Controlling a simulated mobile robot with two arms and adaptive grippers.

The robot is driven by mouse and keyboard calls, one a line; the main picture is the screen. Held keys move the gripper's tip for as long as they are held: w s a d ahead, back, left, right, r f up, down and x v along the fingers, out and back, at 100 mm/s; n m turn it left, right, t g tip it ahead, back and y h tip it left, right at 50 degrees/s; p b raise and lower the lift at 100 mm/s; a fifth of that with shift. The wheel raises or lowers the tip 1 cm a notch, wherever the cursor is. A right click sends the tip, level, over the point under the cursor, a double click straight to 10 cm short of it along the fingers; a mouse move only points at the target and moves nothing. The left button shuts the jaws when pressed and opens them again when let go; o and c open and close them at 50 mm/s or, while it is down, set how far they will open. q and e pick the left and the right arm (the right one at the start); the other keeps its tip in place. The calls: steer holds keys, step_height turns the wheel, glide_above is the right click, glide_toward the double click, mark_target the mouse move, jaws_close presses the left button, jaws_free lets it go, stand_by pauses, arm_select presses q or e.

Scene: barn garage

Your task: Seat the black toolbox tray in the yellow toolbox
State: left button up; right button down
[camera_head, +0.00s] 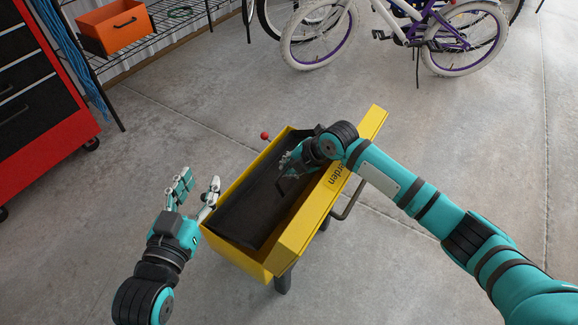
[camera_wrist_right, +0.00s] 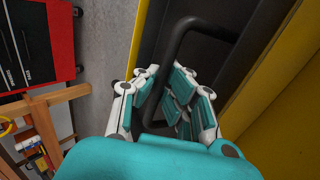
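My right gripper (camera_head: 290,162) reaches over the tray's far part. In the right wrist view, a black handle (camera_wrist_right: 186,26) runs between the fingers of my right gripper (camera_wrist_right: 165,80), which look apart. My left gripper (camera_head: 198,182) is open and empty, left of the toolbox, with one finger close to its left wall.
A red tool cabinet (camera_head: 38,105) stands at the left. An orange bin (camera_head: 117,27) sits on a black wire shelf. A white and purple bicycle (camera_head: 450,38) stands at the back. A red ball-topped lever (camera_head: 265,135) sits by the toolbox's far left side.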

arm_select(q)
steer(key=shift+w, duration=0.15)
arm_select(e)
steer(key=shift+s+f, duration=0.1)
steer(key=shift+f, duration=0.6)
steer(key=shift+w+a+r, duration=0.15)
steer(key=shift+w+r, duration=0.05)
steer(key=shift+w, duration=0.1)
arm_select(q)
steer(key=shift+f, duration=0.15)
steer(key=shift+w+d+r+t+h, duration=0.1)
steer(key=shift+r+t+h, duration=0.2)
steer(key=shift+r, duration=0.35)
steer(key=shift+w+d+r+t+h, duration=0.1)
steer(key=shift+r+t, duration=0.3)
steer(key=shift+r, duration=0.2)
arm_select(e)
steer(key=shift+f, duration=0.55)
arm_select(q)
steer(key=shift+s+r+b, duration=0.1)
steer(key=shift+r+b, duration=0.2)
arm_select(e)
steer(key=shift+f, duration=0.15)
arm_select(q)
steer(key=shift+s+d+r+t, duration=0.1)
steer(key=shift+r+t, duration=0.5)
arm_select(e)
steer(key=shift+f, duration=0.25)
